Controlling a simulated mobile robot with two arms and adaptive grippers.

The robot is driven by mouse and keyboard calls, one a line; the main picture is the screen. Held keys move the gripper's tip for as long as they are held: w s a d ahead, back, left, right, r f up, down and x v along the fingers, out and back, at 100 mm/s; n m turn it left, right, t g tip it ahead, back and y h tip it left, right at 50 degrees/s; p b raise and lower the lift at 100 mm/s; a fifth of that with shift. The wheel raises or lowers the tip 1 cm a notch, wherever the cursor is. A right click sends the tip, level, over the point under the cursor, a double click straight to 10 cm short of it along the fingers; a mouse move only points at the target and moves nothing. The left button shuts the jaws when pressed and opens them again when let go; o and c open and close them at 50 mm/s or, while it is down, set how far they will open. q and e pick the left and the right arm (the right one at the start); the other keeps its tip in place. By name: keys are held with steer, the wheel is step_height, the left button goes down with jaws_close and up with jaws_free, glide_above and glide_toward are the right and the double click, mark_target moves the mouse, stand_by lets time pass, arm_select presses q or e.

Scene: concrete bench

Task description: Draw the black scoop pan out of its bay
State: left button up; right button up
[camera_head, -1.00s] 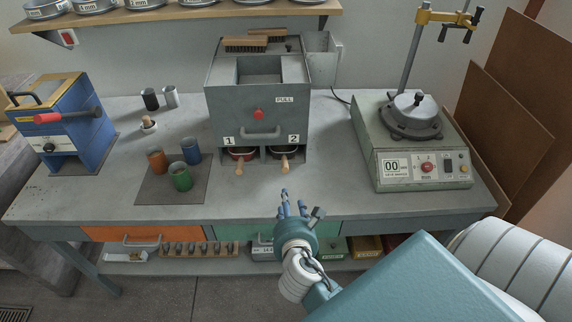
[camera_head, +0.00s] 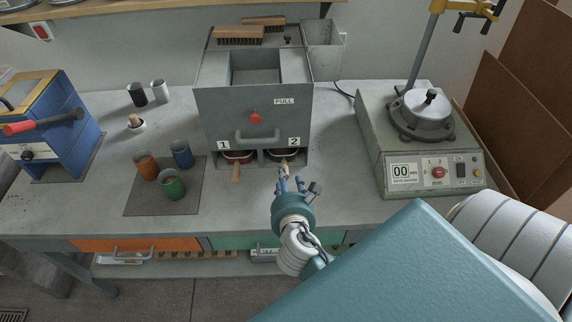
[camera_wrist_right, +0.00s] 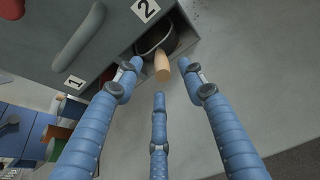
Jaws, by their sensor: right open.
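The black scoop pan (camera_head: 284,155) sits in bay 2 of the grey box (camera_head: 250,108) on the bench. Its wooden handle (camera_head: 285,169) sticks out toward me. In the right wrist view the pan's dark rim (camera_wrist_right: 157,38) shows inside the bay, with the handle (camera_wrist_right: 162,66) pointing out. My right gripper (camera_head: 291,187) is just in front of the handle. Its blue fingers (camera_wrist_right: 160,85) are open around the space below the handle's end, and nothing is between them. My left gripper is not in view.
Orange, blue and green cups (camera_head: 172,184) stand on a dark mat to the left. A machine with a digital display (camera_head: 419,171) stands at right. The bench front (camera_head: 235,205) is clear. The box has a grey pull handle (camera_head: 258,138) above the bays.

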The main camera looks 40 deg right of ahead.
mark_target(284, 163)
steer(key=x, duration=0.9)
steer(key=shift+w+d+f, duration=0.1)
steer(key=shift+w, duration=0.15)
steer(key=shift+w+d+f, duration=0.2)
steer(key=shift+w+d, duration=0.05)
steer(key=shift+w, duration=0.15)
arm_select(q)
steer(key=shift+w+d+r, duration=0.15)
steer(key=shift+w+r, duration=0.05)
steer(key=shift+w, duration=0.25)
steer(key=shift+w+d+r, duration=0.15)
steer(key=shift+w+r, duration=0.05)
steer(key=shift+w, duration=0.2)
arm_select(e)
jaws_close()
